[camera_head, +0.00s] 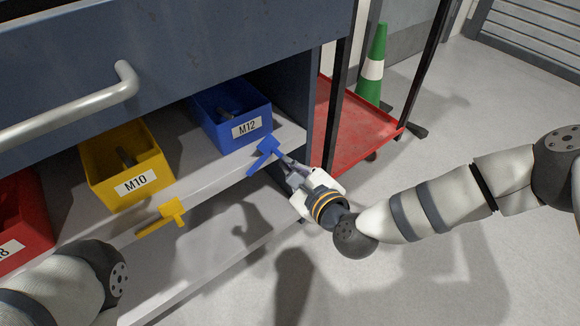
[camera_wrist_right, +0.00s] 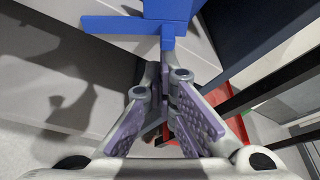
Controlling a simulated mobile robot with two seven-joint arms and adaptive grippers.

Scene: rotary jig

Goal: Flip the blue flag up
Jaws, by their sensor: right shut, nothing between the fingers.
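The blue flag (camera_head: 264,158) sits at the front edge of the shelf, below the blue bin marked M12 (camera_head: 213,139). It shows a long narrow bar and a wider tab. In the right wrist view the blue flag (camera_wrist_right: 125,25) is at the top, just beyond the fingertips. My right gripper (camera_head: 284,160) is shut and empty, with its tips at the right side of the flag; whether they touch it I cannot tell. It also shows in the wrist view (camera_wrist_right: 165,78). Part of my left arm shows at bottom left; its gripper is out of view.
A yellow flag (camera_head: 162,218) is on the shelf edge below the yellow M10 bin (camera_head: 159,173). A red bin (camera_head: 38,236) stands at far left. A drawer handle (camera_head: 75,112) juts out above. A red cart (camera_head: 352,130) and a green cone (camera_head: 374,60) stand behind. Floor at right is open.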

